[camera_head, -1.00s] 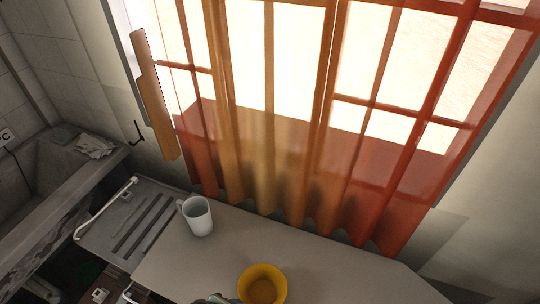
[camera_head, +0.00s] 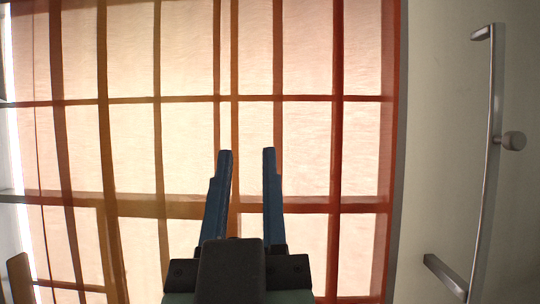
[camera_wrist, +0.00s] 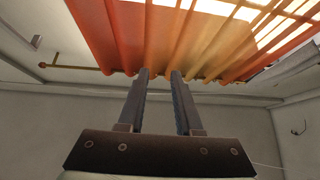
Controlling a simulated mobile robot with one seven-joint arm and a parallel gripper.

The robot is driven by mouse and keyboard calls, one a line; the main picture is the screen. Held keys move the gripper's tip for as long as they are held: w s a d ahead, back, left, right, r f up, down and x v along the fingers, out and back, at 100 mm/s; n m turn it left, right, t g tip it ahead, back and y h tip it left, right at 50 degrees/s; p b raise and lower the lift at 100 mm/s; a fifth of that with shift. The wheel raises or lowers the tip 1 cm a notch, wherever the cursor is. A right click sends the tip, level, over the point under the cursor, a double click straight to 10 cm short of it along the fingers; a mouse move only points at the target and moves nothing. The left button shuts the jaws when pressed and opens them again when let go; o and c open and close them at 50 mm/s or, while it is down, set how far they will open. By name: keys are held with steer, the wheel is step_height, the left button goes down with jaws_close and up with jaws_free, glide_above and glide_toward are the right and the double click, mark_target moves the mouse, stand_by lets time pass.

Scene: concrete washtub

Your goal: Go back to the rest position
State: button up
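My gripper (camera_head: 246,155) stands upright in front of the window in the head view. Its two dark blue fingers are apart with nothing between them, so it is open and empty. No table, mug or bowl shows in either current view.
The sheer orange and red curtain (camera_head: 390,120) covers the bright window behind my gripper. A metal bar handle (camera_head: 490,150) with a round knob (camera_head: 514,140) is on the pale surface at the right.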

steer(key=s+d+r+m+t, duration=0.1)
steer(key=s+d+r+t, duration=0.1)
steer(key=s+r, duration=0.2)
steer(key=shift+r+h, duration=0.4)
stand_by(0.8)
